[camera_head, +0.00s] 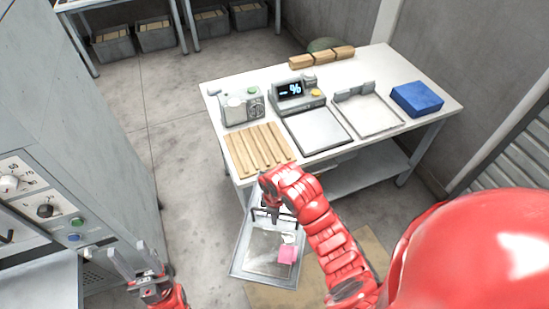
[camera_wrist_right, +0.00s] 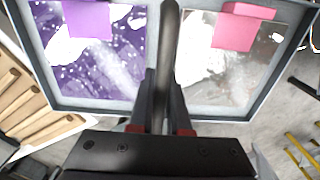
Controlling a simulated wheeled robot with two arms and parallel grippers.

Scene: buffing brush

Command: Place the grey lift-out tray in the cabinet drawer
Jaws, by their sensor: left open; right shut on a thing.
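The grey lift-out tray (camera_head: 235,262) hangs over the floor in front of the table, near the middle bottom of the head view. My right gripper (camera_head: 275,212) is shut on its handle. In the right wrist view the handle bar (camera_wrist_right: 170,45) runs between the fingers (camera_wrist_right: 160,110), across the middle of the tray (camera_wrist_right: 100,107). A purple block (camera_wrist_right: 88,18) lies on the left side and a pink block (camera_wrist_right: 240,28) on the right. My left gripper (camera_head: 137,262) is open and empty at the lower left. A grey cabinet (camera_head: 85,120) stands at the left; I cannot make out its drawer clearly.
The white table (camera_head: 225,90) carries a slatted wooden rack (camera_head: 260,150), a scale (camera_head: 318,130), a shallow tray (camera_head: 370,112), and a blue block (camera_head: 417,98). The cabinet front has knobs and buttons (camera_head: 75,222). Floor is clear between cabinet and table.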

